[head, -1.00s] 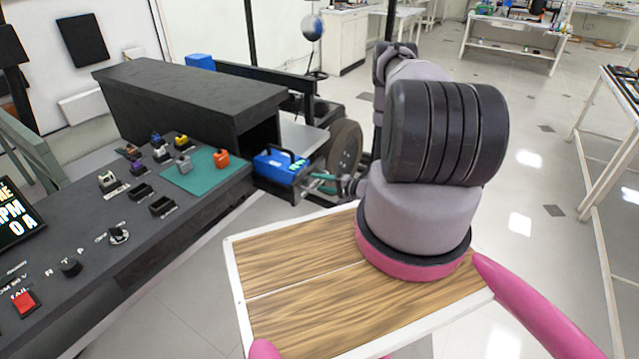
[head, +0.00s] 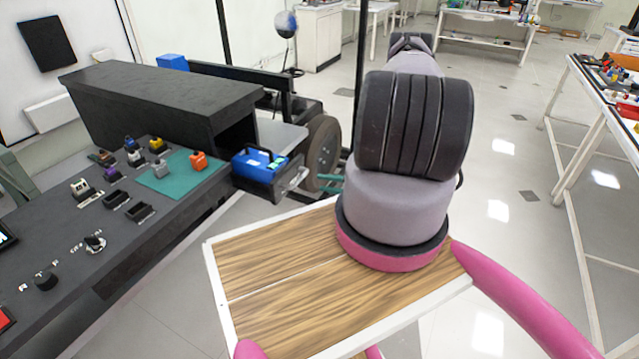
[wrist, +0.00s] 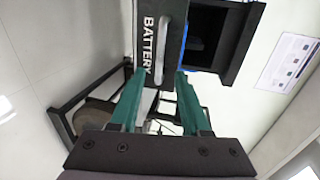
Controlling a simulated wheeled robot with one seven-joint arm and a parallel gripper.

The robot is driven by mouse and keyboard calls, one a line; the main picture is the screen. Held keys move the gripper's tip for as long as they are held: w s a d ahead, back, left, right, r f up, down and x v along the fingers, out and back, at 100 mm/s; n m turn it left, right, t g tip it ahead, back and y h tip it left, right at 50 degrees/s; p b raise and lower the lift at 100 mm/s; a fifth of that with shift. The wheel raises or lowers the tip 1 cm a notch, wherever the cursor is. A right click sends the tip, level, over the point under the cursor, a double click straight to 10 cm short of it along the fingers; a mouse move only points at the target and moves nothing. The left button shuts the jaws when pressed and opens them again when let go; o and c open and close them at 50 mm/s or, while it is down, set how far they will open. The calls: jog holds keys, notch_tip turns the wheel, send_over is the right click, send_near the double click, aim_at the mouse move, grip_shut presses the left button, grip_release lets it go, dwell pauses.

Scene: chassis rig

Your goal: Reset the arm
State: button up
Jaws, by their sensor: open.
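My gripper (wrist: 159,78) shows two teal fingers in the wrist view, spread apart with nothing held between them. Beyond the fingertips is a dark battery case (wrist: 147,35) with white BATTERY lettering and a grey handle bar. In the head view the battery (head: 262,162) has a blue top and sits at the end of the black console, by the dark housing. My gripper's teal fingers (head: 328,184) show there to the right of the battery, apart from it. Most of the gripper and forearm is hidden behind my upper arm.
A black console (head: 75,240) with knobs, several small coloured blocks and a green mat (head: 180,173) stands at left. A dark wheel (head: 322,150) and frame stand behind the gripper. A white-framed bench (head: 600,110) is at right. Open floor lies between.

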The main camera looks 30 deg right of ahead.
dwell(0.4)
jog(key=w+a+r+n+g+y, duration=0.1)
jog(key=a+r+n+g, duration=0.15)
jog(key=r, duration=0.85)
jog(key=w+a+r+n+g+y, duration=0.15)
jog(key=a+r+g, duration=0.25)
jog(key=r, duration=0.6)
jog(key=w+a+r+n+g+y, duration=0.1)
jog(key=a+r+n+g, duration=0.25)
jog(key=r, duration=0.75)
jog(key=s+a+r+t+h, duration=0.2)
jog(key=s+r+h, duration=0.3)
jog(key=s+r, duration=0.5)
jog(key=s+a+r+t+h, duration=0.2)
jog(key=s+r+h, duration=0.3)
jog(key=s+r, duration=0.6)
notch_tip(320, 180, up, 6)
jog(key=shift+s+a+f+m+t+h, duration=0.25)
jog(key=shift+s+a+m+t+h, duration=0.1)
jog(key=shift+a+m, duration=0.1)
